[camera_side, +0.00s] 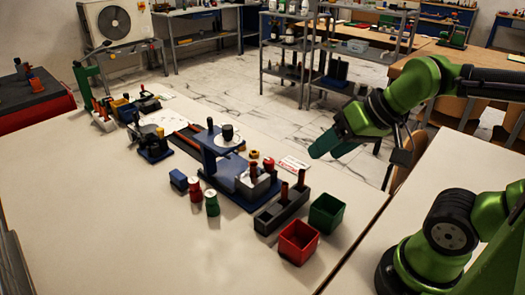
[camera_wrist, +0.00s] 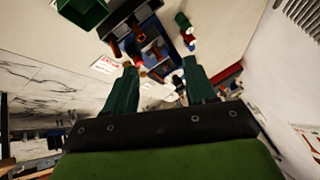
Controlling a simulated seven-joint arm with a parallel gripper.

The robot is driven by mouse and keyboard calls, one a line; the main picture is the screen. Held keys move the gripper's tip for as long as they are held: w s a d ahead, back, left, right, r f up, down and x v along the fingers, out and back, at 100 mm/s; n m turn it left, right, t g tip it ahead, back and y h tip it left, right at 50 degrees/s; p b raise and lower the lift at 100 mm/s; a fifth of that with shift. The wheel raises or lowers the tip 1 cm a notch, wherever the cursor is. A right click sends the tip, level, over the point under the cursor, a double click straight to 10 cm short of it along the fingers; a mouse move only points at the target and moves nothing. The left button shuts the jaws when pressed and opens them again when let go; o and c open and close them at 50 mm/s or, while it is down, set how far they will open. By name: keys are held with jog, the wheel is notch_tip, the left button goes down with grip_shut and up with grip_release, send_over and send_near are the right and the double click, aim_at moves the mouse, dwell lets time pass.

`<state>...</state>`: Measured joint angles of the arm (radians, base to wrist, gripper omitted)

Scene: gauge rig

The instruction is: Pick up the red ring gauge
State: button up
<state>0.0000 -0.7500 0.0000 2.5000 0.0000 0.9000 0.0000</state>
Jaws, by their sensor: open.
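A small red cylinder with a pale top (camera_side: 195,190), which looks like the red ring gauge, stands on the table in front of the blue gauge stand (camera_side: 222,160). A similar green cylinder (camera_side: 211,204) is just to its right. In the wrist view, a red piece (camera_wrist: 190,42) and a green piece (camera_wrist: 182,20) show small beyond the right finger. My gripper (camera_side: 323,146) is in the air to the right of the stand, well apart from both cylinders. In the wrist view my gripper (camera_wrist: 160,63) has its fingers spread with nothing held between them.
A dark block with upright red-brown pins (camera_side: 281,211), a red bin (camera_side: 298,243) and a green bin (camera_side: 327,213) stand to the right of the cylinders. A blue block (camera_side: 178,180) is close on the left. The table's front left is clear.

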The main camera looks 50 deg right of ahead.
jog(key=shift+o, duration=0.4)
jog(key=n+g+h, duration=0.2)
jog(key=n+g, duration=0.1)
jog(key=n, duration=0.1)
send_near(194, 180)
jog(key=x, duration=0.4)
jog(key=shift+a+f, duration=0.3)
jog(key=shift+a, duration=0.05)
jog(key=shift+d+x, duration=0.15)
jog(key=shift+x, duration=1.35)
jog(key=shift+d+x, duration=0.1)
jog(key=shift+x, duration=1.35)
jog(key=shift+c, duration=0.2)
